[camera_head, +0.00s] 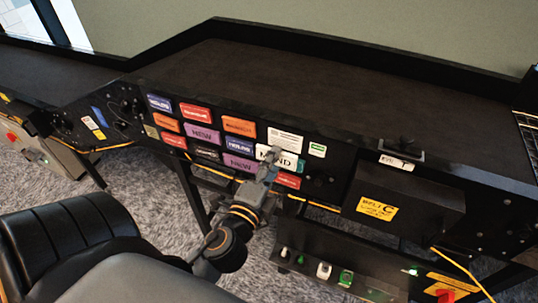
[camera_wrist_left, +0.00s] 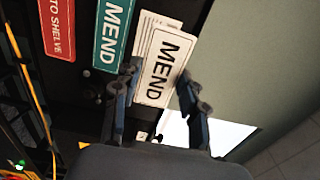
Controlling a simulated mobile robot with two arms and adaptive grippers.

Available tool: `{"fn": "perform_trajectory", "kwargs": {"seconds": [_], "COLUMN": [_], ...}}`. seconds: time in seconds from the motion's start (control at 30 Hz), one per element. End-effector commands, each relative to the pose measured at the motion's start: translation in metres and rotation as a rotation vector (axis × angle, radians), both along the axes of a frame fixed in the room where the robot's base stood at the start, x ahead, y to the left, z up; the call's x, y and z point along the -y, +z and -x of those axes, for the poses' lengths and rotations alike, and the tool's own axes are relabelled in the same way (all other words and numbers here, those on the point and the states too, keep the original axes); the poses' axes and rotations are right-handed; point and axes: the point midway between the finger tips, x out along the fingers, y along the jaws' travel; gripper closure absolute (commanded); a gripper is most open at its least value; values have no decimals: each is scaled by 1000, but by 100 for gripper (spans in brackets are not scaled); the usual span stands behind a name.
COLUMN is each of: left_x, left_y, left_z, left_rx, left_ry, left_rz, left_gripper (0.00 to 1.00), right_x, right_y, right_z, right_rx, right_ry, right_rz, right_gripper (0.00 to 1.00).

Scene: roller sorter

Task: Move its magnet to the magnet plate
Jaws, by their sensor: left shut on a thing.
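A white magnet lettered MEND (camera_head: 284,160) is in front of the dark desk panel in the head view. It also shows in the left wrist view (camera_wrist_left: 162,72), between the fingers. My left gripper (camera_head: 270,160) is shut on it; its fingers show on either side in the left wrist view (camera_wrist_left: 157,85). Another white card shows partly behind the held magnet in the left wrist view. A teal MEND magnet (camera_wrist_left: 113,32) and a red TO SHELVE magnet (camera_wrist_left: 57,28) are beside it. I cannot tell whether the held magnet touches the panel. My right gripper is out of view.
Several coloured magnets, such as a purple NEW one (camera_head: 202,135), line the panel in rows. A black box with a yellow label (camera_head: 376,208) juts out at the right. A dark chair (camera_head: 70,245) stands in front at lower left. The desk top (camera_head: 260,90) is clear.

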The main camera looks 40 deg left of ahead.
Motion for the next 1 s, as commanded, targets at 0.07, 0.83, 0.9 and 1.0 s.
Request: {"fn": "perform_trajectory", "kwargs": {"seconds": [0.07, 0.83, 0.9, 1.0], "left_x": [-2, -13, -14, -14], "left_y": [3, 1, 1, 1], "left_z": [-7, -55, -56, -56], "left_rx": [2, 1, 1, 1], "left_ry": [0, 1, 1, 0], "left_rz": [-1, -1, -1, 0], "left_gripper": [100, 100, 100, 100], "right_x": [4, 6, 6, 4], "right_y": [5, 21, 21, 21], "right_z": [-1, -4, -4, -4], "right_rx": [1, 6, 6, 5], "right_ry": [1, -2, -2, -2], "right_rz": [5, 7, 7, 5], "right_gripper": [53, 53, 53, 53]}}
